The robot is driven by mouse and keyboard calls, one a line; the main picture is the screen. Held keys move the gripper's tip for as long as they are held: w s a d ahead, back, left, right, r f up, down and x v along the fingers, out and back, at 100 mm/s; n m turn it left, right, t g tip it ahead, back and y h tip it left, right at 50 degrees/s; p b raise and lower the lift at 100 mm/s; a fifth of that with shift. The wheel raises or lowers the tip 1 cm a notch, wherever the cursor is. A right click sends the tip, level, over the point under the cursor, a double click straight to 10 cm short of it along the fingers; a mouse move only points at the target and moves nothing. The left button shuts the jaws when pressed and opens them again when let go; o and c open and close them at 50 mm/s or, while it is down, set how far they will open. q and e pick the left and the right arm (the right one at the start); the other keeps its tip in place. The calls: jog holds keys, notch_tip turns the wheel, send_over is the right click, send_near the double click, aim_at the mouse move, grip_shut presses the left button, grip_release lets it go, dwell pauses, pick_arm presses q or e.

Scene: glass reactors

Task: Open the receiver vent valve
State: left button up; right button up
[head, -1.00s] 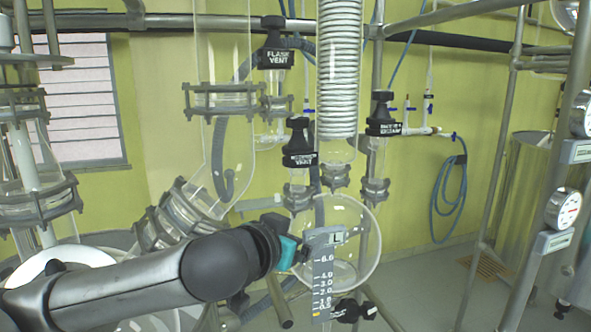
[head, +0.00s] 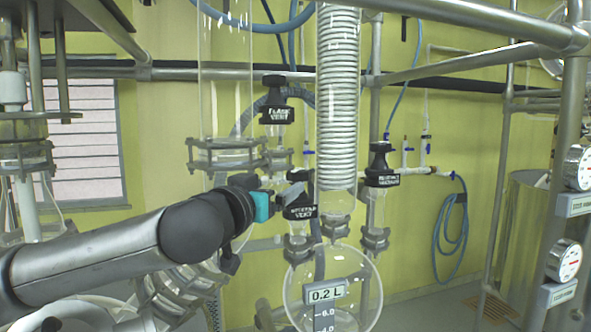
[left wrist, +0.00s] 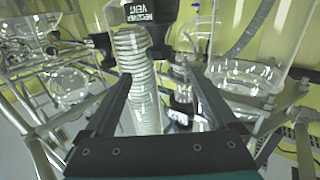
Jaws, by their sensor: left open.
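The receiver vent valve (head: 300,209) is a black cap with a white label on a glass neck above the round glass receiver (head: 365,290). Its label and black body also show at the top of the left wrist view (left wrist: 160,22). My left gripper (head: 290,192), with a teal body, is at the valve's left side in the head view, its fingers pointing toward the cap. In the left wrist view the two dark fingers are apart, with the valve beyond their tips. The gripper is open and empty; I cannot tell whether a finger touches the cap. My right gripper is out of view.
The flask vent valve (head: 277,114) is above and left. Another black-capped valve (head: 381,178) stands to the right. A 0.2 L display (head: 326,292) sits before the receiver. Metal pipes cross the top right.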

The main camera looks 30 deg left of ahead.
aim_at(294, 178)
pick_arm(q)
jog(key=p+x, duration=0.4)
jog(key=x, duration=0.5)
jog(key=shift+w, duration=0.4)
jog(key=shift+w+a+p, duration=0.1)
jog(key=shift+w+p, duration=0.3)
jog(key=shift+w, duration=0.25)
jog(key=shift+c, duration=0.4)
jog(key=c, duration=1.3)
jog(key=shift+f, duration=0.1)
